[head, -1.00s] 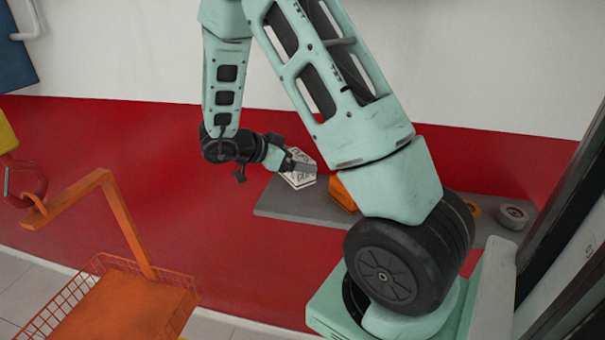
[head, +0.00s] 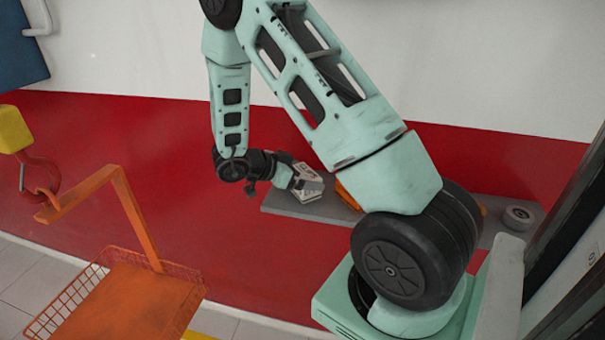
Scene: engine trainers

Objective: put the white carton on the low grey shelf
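The white carton (head: 305,170) is small, with dark markings. It is at the end of my arm, left of centre in the head view, partly covered by my gripper. My gripper (head: 309,184) points right and is shut on the carton, with a grey finger across its near side. The low grey shelf (head: 281,201) runs along the red wall. The carton is over its left part, and its lower edge looks at or just above the shelf top. I cannot tell whether they touch.
An orange object (head: 347,195) lies on the shelf just right of the carton, partly behind my arm. A grey round part (head: 518,217) is at the shelf's right end. An orange wire-sided cart (head: 132,300) and a yellow-and-red hook (head: 38,172) are at left.

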